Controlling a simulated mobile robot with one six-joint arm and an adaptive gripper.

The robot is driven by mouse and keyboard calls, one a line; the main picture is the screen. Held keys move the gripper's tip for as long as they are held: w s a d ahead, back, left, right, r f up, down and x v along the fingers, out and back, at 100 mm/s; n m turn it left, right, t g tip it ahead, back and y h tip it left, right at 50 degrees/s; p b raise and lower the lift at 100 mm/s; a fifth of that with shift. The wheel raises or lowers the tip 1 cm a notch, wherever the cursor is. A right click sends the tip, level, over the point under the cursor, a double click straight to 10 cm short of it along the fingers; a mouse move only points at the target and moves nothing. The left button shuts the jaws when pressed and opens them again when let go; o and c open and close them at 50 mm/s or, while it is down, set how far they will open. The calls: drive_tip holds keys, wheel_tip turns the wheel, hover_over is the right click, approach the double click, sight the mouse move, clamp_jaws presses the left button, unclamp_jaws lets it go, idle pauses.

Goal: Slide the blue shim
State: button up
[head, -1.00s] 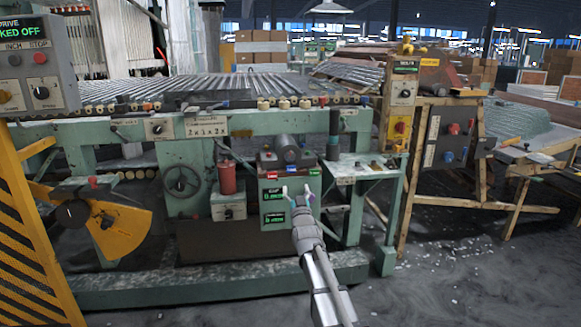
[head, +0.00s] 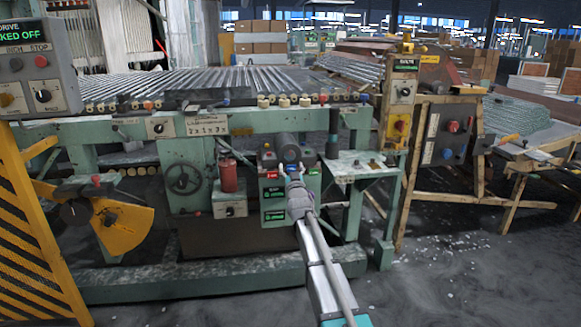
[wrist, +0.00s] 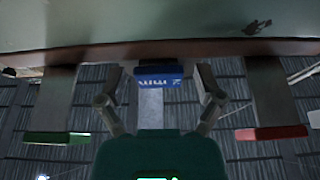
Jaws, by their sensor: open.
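The blue shim (wrist: 158,77) is at the upper middle of the wrist view, with white marks on its face and a grey strip running down from it. My gripper (wrist: 160,88) is open, with one finger on each side of the blue shim. No clear contact shows. In the head view my gripper (head: 293,172) is at the top front of the green control box, mostly covering the blue shim. A green-ended shim (wrist: 56,137) is at the left of the wrist view and a red-ended one (wrist: 271,132) at the right.
The green control box (head: 274,205) has lit displays on its front. A red cylinder (head: 227,176) and a handwheel (head: 183,179) are to its left. A small green side table (head: 345,165) stands to its right. The floor (head: 440,270) at the front right is open.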

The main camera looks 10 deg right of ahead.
clamp_jaws()
drive_tip(key=s, duration=0.5)
idle(0.5)
unclamp_jaws()
idle(0.4)
